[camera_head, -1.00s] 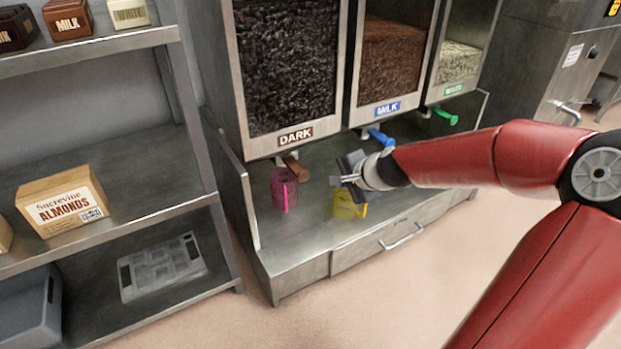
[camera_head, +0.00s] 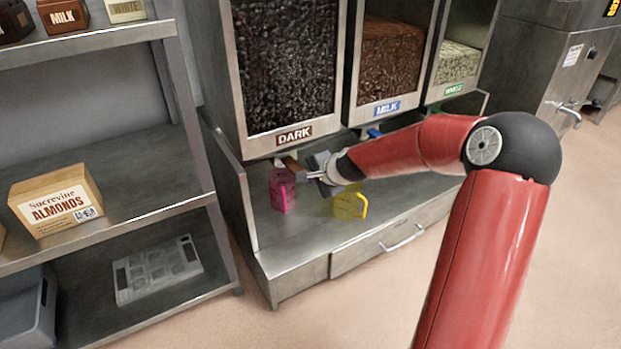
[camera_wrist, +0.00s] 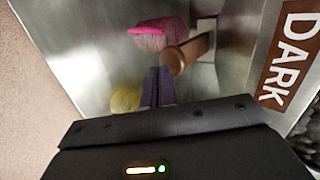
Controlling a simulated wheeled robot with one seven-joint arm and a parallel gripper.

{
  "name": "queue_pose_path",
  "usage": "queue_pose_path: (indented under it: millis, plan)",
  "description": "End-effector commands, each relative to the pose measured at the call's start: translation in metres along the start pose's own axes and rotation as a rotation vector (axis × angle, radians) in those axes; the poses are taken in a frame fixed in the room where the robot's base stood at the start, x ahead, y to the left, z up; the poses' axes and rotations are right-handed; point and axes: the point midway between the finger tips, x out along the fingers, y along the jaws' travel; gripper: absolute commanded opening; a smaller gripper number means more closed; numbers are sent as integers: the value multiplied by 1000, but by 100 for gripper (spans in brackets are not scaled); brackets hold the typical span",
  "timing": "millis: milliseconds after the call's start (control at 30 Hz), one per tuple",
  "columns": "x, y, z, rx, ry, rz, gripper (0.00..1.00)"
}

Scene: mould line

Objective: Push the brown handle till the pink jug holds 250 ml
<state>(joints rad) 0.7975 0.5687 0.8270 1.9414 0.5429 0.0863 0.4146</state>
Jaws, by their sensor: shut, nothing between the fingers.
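The pink jug (camera_head: 281,194) stands on the steel counter below the dispenser marked DARK. It also shows in the wrist view (camera_wrist: 160,36), close behind the brown handle. The brown handle (camera_wrist: 188,54) sticks out under the DARK bin; in the head view it (camera_head: 291,164) is partly hidden by my gripper. My gripper (camera_head: 312,175) is shut and empty, to the right of the pink jug. In the wrist view the closed fingers (camera_wrist: 158,74) are right beside the handle's end; I cannot tell whether they touch it. The level in the pink jug cannot be read.
A yellow jug (camera_head: 348,206) stands on the counter under my wrist. The blue handle (camera_head: 374,133) under the MILK bin is just behind my arm. A shelf rack (camera_head: 150,230) stands at the left. The counter front is clear.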

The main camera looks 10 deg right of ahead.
Motion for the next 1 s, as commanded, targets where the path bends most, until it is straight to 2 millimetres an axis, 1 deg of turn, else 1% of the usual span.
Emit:
queue_pose_path:
  millis: [133,467,733,1000]
  plan:
    - [4,-4,0,-1,-1,0,0]
    - [4,-4,0,-1,-1,0,0]
    - [22,-21,-2,-1,-2,0,0]
    - [25,-23,-3,0,0,-2,0]
